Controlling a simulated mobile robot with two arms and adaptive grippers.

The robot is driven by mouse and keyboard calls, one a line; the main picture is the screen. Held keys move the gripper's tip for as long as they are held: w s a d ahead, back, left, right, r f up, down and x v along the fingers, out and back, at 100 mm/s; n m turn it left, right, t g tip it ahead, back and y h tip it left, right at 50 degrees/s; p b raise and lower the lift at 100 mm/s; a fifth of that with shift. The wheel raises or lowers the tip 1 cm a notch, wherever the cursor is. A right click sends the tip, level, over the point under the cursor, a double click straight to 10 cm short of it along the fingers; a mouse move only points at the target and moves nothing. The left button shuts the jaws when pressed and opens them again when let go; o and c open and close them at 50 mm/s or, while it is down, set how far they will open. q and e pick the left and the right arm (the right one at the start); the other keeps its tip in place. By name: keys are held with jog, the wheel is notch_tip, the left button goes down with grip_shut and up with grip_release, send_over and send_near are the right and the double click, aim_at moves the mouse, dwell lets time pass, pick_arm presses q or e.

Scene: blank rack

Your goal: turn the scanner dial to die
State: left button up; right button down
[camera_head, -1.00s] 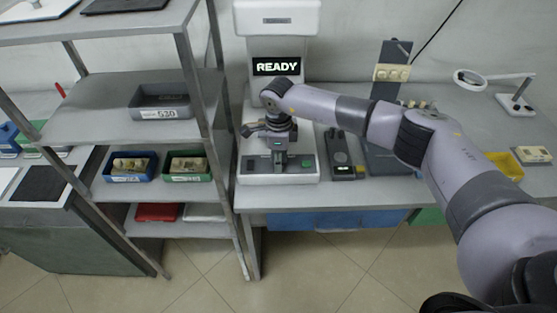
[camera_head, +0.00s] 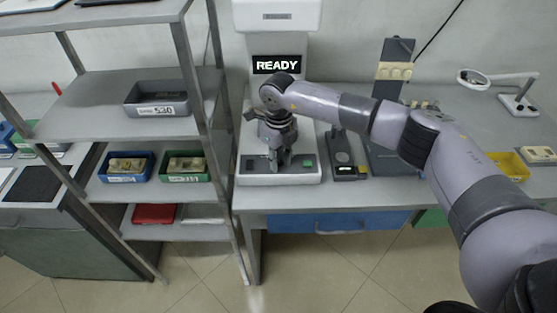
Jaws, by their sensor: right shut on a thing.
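The scanner (camera_head: 277,15) is a tall white machine on the bench, with a dark screen (camera_head: 277,65) reading READY. Its white base (camera_head: 254,178) has a dark front panel with a green button (camera_head: 308,164). My right arm reaches in from the right, across the front of the scanner. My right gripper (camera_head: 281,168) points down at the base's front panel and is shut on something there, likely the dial. The dial itself is hidden by the fingers, so I cannot read its setting. My left gripper is not in view.
A grey metal shelf rack (camera_head: 218,120) stands close on the left, with a grey bin (camera_head: 158,99), a blue bin (camera_head: 127,168) and a green bin (camera_head: 186,167). A dark device (camera_head: 345,160) sits right of the scanner. A magnifier lamp (camera_head: 517,104) stands at far right.

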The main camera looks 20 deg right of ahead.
aim_at(279, 163)
dwell(0.3)
jog(key=c, duration=1.4)
grip_release()
jog(key=shift+o, duration=0.2)
jog(key=shift+r, duration=0.2)
notch_tip(279, 163, up, 12)
jog(key=shift+f, duration=0.15)
jog(key=shift+f, duration=0.1)
